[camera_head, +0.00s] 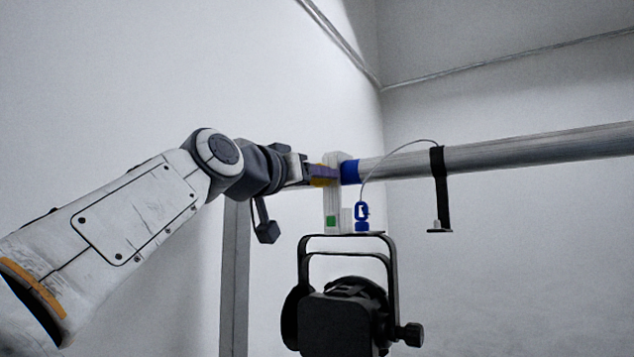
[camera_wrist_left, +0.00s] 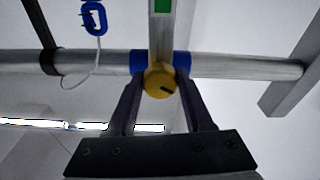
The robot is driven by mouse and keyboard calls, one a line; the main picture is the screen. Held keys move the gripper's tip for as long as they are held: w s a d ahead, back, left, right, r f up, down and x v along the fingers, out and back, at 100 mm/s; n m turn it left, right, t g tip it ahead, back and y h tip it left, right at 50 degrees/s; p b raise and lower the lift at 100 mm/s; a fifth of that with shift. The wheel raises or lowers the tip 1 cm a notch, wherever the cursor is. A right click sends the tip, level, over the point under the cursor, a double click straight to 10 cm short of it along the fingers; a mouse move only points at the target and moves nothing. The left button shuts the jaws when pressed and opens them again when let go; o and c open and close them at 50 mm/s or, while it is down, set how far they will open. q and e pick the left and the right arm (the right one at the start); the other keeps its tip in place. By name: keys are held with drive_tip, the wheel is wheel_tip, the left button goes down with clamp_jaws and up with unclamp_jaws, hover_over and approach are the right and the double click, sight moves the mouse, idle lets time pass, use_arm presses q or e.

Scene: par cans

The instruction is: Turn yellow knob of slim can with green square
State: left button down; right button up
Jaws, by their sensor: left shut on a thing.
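A black can (camera_head: 343,318) hangs by its yoke from a white clamp (camera_head: 332,195) on a metal pipe, in the head view. The clamp carries a green square (camera_head: 331,221), which also shows at the top edge of the left wrist view (camera_wrist_left: 162,5). The yellow knob (camera_wrist_left: 160,79) sits on the clamp between two blue bands and has a dark mark on its face. My left gripper (camera_wrist_left: 160,92) is shut on the knob, one finger on each side. In the head view the gripper (camera_head: 324,173) largely hides the knob (camera_head: 318,182). My right gripper is not in view.
The pipe (camera_head: 520,152) runs off to the right, with a black strap (camera_head: 438,180) around it. A thin safety cable with a blue clip (camera_head: 361,214) hangs beside the clamp. A grey upright post (camera_head: 234,290) stands left of the can.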

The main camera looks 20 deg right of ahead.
use_arm(q)
drive_tip(key=m, duration=1)
drive_tip(key=shift+w+a+g, duration=0.1)
drive_tip(key=shift+w+g, duration=0.05)
drive_tip(key=shift+g, duration=0.25)
drive_tip(key=shift+c, duration=1.4)
unclamp_jaws()
drive_tip(key=shift+a+b, duration=0.1)
drive_tip(key=shift+b, duration=0.2)
